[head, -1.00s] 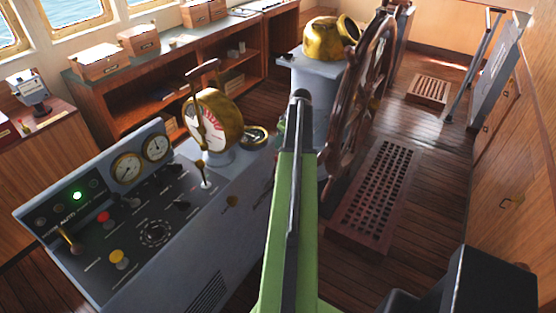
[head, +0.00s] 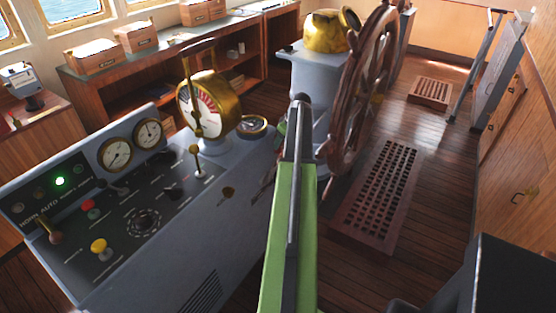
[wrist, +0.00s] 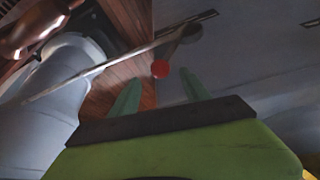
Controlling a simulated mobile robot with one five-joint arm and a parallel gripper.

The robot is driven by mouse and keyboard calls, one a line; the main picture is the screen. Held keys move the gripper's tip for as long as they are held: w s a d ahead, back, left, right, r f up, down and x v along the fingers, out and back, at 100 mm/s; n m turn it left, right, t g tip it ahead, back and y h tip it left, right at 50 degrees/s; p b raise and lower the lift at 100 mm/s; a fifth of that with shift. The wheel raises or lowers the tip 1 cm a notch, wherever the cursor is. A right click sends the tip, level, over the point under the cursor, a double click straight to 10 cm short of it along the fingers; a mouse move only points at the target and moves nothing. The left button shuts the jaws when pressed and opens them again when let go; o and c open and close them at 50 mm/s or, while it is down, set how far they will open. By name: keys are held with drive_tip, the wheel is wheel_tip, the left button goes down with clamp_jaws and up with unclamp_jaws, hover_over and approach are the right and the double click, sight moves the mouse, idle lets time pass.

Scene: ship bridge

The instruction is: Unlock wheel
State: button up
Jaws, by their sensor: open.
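The brown wooden ship's wheel (head: 352,100) stands edge-on at a blue-grey pedestal (head: 309,98) in the head view, just beyond my arm. In the wrist view, a small red knob (wrist: 160,69) shows just ahead of my gripper (wrist: 160,88). A round grey piece (wrist: 190,32) with a thin metal rod lies just above the knob. My green fingers are apart and empty, with the knob in line with the gap between them; whether it is inside the gap is unclear. In the head view, my arm hides most of the gripper.
The grey console (head: 130,220) with dials, knobs and a lit green lamp (head: 59,181) stands left of my arm. A brass telegraph (head: 205,105) rises from it. A wooden grating (head: 378,195) lies on the floor to the right. A wooden cabinet (head: 517,160) lines the right side.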

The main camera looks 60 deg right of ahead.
sight(274, 164)
drive_tip(key=b+x, duration=0.4)
drive_tip(key=x, duration=0.2)
drive_tip(key=shift+r, duration=0.1)
clamp_jaws()
idle(1.1)
